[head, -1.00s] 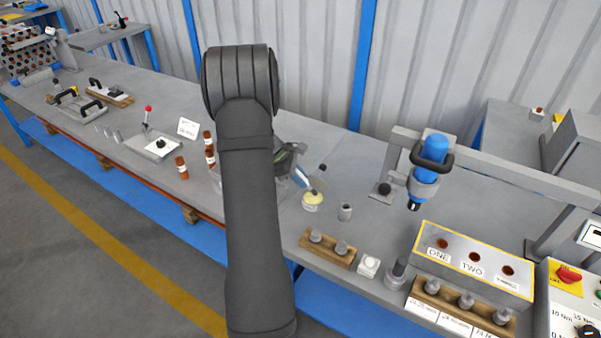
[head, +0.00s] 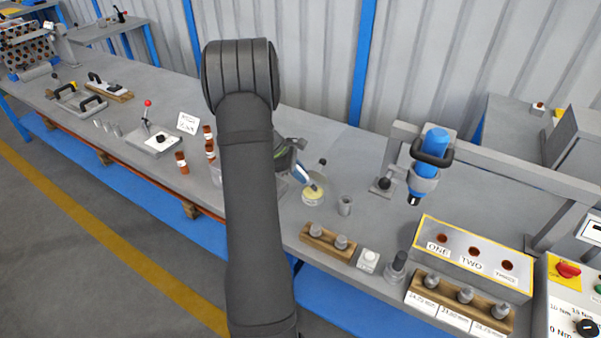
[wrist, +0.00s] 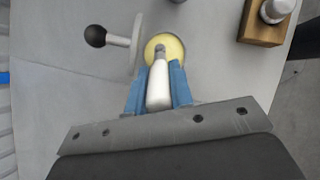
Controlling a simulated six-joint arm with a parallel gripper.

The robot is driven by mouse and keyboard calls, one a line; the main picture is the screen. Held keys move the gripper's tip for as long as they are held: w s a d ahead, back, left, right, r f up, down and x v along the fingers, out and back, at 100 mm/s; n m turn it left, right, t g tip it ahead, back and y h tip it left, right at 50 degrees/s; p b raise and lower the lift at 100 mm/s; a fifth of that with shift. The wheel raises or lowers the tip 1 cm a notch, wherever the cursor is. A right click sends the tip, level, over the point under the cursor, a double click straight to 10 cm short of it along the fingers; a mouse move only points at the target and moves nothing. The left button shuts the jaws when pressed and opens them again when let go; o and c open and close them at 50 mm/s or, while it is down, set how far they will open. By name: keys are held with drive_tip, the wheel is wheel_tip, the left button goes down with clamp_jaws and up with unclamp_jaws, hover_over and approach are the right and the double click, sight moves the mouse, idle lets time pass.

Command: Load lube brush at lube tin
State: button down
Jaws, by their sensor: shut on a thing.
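The lube tin (head: 313,196) is a round, pale tin with yellow lube on the bench, in the middle of the head view. In the wrist view the yellow lube in the tin (wrist: 172,45) shows just beyond my fingertips. My gripper (wrist: 158,80) has blue fingers shut on the white handle of the lube brush (wrist: 158,92). The brush's grey front end lies over the yellow lube. I cannot tell how deep its tip goes. In the head view my arm hides part of my gripper (head: 302,174).
A black ball knob (wrist: 95,36) on a rod with a grey disc sits left of the tin in the wrist view. A grey cup (head: 345,205) stands right of the tin, and a wooden block with grey pegs (head: 327,240) stands in front. Brown bottles (head: 182,163) stand left of my arm.

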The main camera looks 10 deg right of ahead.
drive_tip(key=shift+f, duration=0.65)
idle(1.1)
drive_tip(key=shift+r, duration=0.15)
drive_tip(key=shift+r, duration=3.45)
